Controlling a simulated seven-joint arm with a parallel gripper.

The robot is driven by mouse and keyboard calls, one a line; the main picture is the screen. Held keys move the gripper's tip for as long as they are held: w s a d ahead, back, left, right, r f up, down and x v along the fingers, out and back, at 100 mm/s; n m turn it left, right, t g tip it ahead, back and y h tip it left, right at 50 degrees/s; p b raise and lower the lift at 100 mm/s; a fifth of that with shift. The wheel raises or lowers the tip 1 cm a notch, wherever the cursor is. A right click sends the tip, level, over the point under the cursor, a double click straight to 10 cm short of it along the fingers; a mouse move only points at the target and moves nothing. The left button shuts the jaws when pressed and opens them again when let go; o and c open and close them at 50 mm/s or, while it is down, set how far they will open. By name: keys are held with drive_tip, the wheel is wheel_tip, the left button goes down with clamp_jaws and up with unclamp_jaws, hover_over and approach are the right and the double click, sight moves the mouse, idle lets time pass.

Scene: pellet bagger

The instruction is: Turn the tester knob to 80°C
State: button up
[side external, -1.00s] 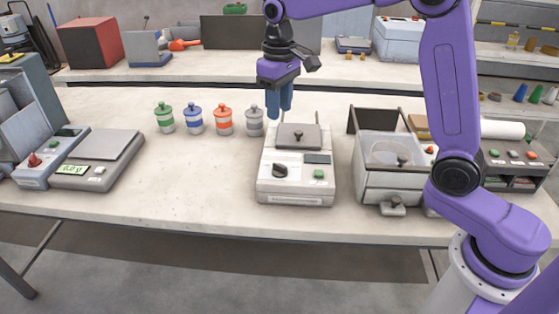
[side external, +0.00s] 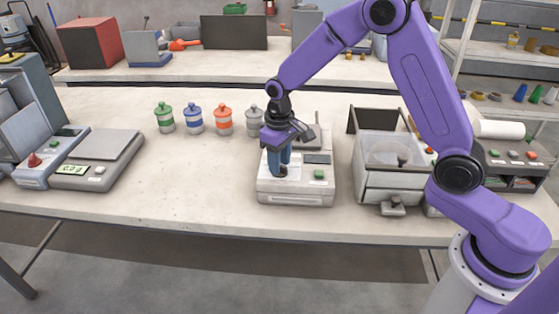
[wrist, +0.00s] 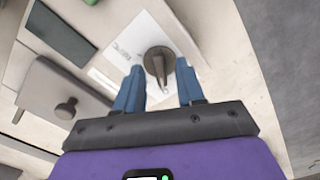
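The tester (side external: 297,190) is a pale box on the table in the middle of the side external view. Its dark knob (wrist: 158,62) shows in the wrist view on a white label panel with small print too blurred to read. My gripper (side external: 278,168) points down over the tester's front left, where the knob is mostly hidden by the fingers. In the wrist view my gripper (wrist: 160,85) is open, with one blue finger on each side of the knob and gaps between fingers and knob.
The tester has a lid with a small handle (wrist: 64,108), a dark display (side external: 318,159) and a green button (side external: 319,174). Several lidded jars (side external: 224,120) stand behind left. A machine with a clear-topped drawer (side external: 388,180) stands right. A scale (side external: 97,160) is far left.

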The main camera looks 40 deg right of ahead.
drive_tip(key=shift+f, duration=0.25)
clamp_jaws()
drive_tip(key=shift+m, duration=0.3)
drive_tip(key=m, duration=1.1)
drive_tip(key=shift+r, duration=0.1)
idle(0.4)
